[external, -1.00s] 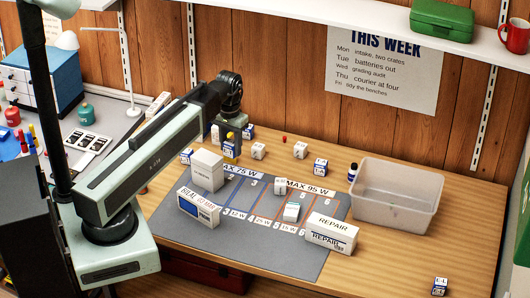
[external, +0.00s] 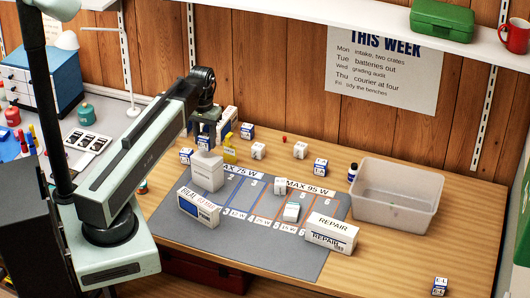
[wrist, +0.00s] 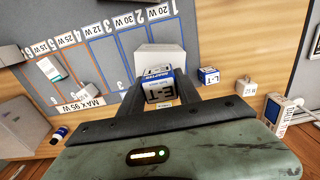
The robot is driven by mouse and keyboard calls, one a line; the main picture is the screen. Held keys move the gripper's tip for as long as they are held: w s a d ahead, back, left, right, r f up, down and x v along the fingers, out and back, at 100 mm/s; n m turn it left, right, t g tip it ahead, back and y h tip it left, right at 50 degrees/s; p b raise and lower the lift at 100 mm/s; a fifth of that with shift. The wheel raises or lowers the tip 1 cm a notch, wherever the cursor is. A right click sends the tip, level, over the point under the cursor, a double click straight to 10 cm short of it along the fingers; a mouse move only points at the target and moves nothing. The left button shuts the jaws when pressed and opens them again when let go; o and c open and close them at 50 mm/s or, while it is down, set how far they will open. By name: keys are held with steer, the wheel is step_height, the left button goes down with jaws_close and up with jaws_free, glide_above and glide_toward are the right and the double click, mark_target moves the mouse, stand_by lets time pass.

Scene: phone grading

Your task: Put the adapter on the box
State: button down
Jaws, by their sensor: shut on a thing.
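The adapter (wrist: 160,90) is a small white and blue block with a dark label. In the wrist view it sits between the dark fingers of my gripper (wrist: 160,97), which are shut on it. A plain white box (external: 207,173) stands upright on the grey mat's back left part; it also shows just beyond the adapter in the wrist view (wrist: 160,58). In the external view my gripper (external: 204,144) is over the white box's top.
A blue-and-white printed box (external: 199,208) and a REPAIR box (external: 331,234) stand on the grey mat (external: 255,255). Several small adapters, such as one blue-and-white one (external: 320,167), stand behind it. A yellow item (external: 230,151) is close right of my gripper. A clear bin (external: 397,195) is at right.

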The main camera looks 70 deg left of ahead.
mark_target(206, 147)
step_height(206, 147, down, 4)
steer(key=b, duration=0.3)
steer(key=shift+r, duration=0.3)
steer(key=shift+f, duration=0.15)
steer(key=c, duration=0.9)
jaws_free()
steer(key=shift+o, duration=0.2)
step_height(206, 147, up, 12)
steer(key=p, duration=1.2)
steer(key=shift+r+p, duration=0.25)
steer(key=shift+p, duration=0.15)
steer(key=shift+f, duration=0.15)
